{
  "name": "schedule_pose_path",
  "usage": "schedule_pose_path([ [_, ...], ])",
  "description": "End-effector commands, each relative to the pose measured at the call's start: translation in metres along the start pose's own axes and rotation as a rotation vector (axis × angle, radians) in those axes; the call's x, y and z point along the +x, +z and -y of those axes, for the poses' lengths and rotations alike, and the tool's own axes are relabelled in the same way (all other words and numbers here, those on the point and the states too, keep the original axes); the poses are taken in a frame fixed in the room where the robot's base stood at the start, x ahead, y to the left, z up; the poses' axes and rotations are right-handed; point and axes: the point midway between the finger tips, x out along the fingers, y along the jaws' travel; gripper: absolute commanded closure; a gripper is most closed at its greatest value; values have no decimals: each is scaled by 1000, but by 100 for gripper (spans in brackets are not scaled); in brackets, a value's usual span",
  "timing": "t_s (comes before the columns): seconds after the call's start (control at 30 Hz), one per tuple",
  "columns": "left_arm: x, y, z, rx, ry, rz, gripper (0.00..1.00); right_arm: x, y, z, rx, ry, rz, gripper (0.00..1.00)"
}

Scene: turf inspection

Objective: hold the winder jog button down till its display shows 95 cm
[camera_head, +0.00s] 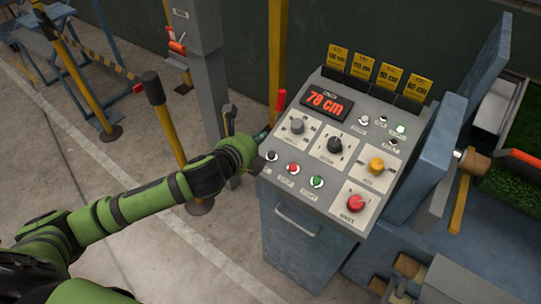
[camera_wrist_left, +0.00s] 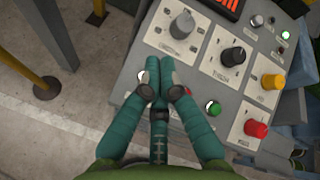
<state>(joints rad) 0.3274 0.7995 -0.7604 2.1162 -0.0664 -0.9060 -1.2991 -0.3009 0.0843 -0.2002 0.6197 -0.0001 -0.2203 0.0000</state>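The winder's control panel (camera_head: 318,170) has a red-lit display (camera_head: 325,103) that reads 78 cm. On its lower left are a black button (camera_head: 271,156), a red button (camera_head: 293,168) and a green button (camera_head: 317,182); their labels are too small to read. My left gripper (camera_head: 262,134) is at the panel's left edge, near the black button. In the left wrist view its fingers (camera_wrist_left: 159,70) are together, below the grey knob (camera_wrist_left: 182,24), with the green button (camera_wrist_left: 213,108) to the right. My right gripper is not in view.
A grey post (camera_head: 208,85) and barrier posts stand left; blue machine plates (camera_head: 425,160) rise right.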

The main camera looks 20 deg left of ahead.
Motion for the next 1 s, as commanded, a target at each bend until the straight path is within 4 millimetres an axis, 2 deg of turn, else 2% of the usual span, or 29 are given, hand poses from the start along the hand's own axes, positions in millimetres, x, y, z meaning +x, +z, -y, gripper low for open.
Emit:
schedule_pose_path([
  [0.03,5,-5,-5,-1,0,0,100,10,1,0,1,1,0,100],
  [0.47,42,-33,-33,-1,-1,0,100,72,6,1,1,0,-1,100],
  [0.7,55,-41,-40,-1,-1,0,100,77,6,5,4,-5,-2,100],
  [1.0,56,-41,-40,-1,-1,-1,100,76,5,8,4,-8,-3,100],
])
